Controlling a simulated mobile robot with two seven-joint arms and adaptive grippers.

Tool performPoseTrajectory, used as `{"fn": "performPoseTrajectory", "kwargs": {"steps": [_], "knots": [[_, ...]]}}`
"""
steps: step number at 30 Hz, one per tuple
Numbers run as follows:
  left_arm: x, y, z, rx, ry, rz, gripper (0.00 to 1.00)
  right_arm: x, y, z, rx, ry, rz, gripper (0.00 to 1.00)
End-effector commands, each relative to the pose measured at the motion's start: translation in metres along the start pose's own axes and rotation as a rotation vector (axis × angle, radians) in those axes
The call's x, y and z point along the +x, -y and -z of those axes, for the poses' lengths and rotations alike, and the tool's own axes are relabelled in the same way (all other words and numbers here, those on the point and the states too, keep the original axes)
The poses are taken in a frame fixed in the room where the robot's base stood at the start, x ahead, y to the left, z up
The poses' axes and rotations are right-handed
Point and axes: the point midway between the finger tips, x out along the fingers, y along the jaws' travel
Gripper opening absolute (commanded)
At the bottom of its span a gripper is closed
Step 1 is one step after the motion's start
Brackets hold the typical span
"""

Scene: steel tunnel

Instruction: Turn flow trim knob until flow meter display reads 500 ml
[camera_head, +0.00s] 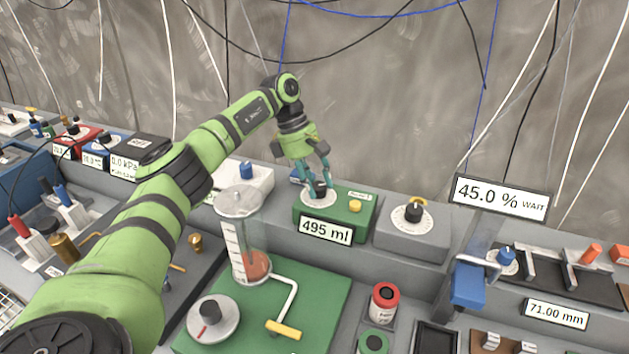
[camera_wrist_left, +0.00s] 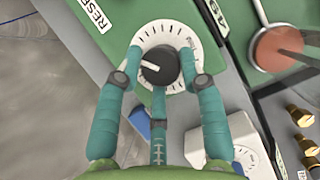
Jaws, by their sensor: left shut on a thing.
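The flow trim knob is a black knob (camera_wrist_left: 160,66) with a white pointer line on a round white dial (camera_wrist_left: 183,40). It sits on a green box (camera_head: 363,206), whose front display (camera_head: 326,231) reads 495 ml. My left gripper (camera_head: 321,186) reaches down onto this knob from above. In the left wrist view the teal fingers (camera_wrist_left: 161,75) are around the knob, shut on it. My right gripper is not in view.
A yellow button (camera_head: 355,206) sits on the green box beside the dial. A clear cylinder (camera_head: 244,235) with reddish contents stands in front on a green plate (camera_head: 310,290). A grey box with a black knob (camera_head: 414,212) is to the right.

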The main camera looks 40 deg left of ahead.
Motion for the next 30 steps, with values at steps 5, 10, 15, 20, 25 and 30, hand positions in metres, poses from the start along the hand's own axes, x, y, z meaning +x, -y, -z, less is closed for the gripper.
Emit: {"fn": "performPoseTrajectory", "kwargs": {"steps": [5, 10, 15, 20, 25, 30], "knots": [[0.0023, 0.0000, -0.0049, 0.073, 0.008, 0.034, 0.07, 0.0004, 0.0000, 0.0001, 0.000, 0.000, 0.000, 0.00], [0.0028, 0.0005, -0.0042, 0.102, 0.007, 0.048, 0.07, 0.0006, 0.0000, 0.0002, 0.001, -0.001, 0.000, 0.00], [0.0031, 0.0009, -0.0041, 0.113, 0.006, 0.054, 0.07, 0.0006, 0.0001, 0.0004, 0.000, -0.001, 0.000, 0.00], [0.0035, 0.0012, -0.0039, 0.112, 0.006, 0.056, 0.07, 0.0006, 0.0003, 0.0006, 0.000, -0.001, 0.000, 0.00], [0.0039, 0.0016, -0.0036, 0.111, 0.006, 0.057, 0.55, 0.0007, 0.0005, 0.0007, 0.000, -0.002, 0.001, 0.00], [0.0029, 0.0010, -0.0024, 0.108, 0.004, 0.053, 0.59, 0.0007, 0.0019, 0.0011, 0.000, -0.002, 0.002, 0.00]]}}
